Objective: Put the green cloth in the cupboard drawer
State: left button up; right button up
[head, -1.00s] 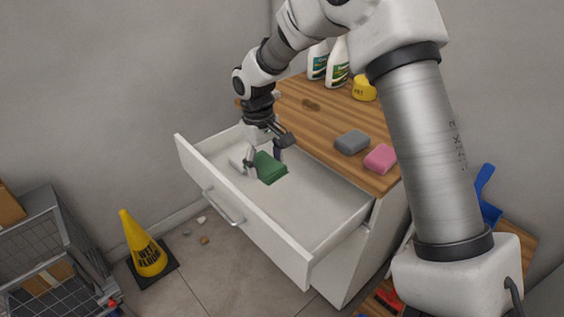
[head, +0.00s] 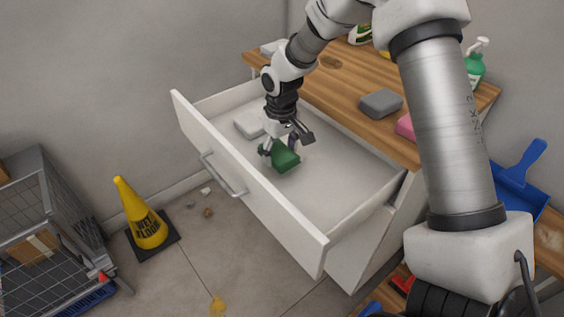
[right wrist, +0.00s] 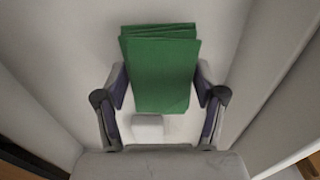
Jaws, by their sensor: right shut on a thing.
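The green cloth (head: 285,160) is a folded pad held inside the open cupboard drawer (head: 245,200), between its walls. My right gripper (head: 280,148) points down into the drawer and is shut on the cloth. In the right wrist view the cloth (right wrist: 163,75) shows as stacked green layers between the two fingers (right wrist: 161,95), with the pale drawer floor behind. Whether the cloth touches the floor I cannot tell. A white folded item (head: 250,123) lies in the drawer's far left part, beside the gripper. My left gripper is not in view.
The wooden counter (head: 335,95) carries a grey sponge (head: 381,103), a pink sponge (head: 405,126) and a green spray bottle (head: 475,64). A yellow wet-floor cone (head: 145,218) and a wire cart (head: 45,235) stand left. A blue dustpan (head: 520,185) is right. The drawer's right part is clear.

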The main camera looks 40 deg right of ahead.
aim_at(281, 152)
notch_tip(281, 152, down, 4)
jog(key=shift+r, duration=0.1)
jog(key=o, duration=1.4)
notch_tip(281, 152, up, 12)
jog(key=shift+s+r+p, duration=0.1)
jog(key=shift+s+p, duration=0.05)
jog(key=shift+p, duration=0.6)
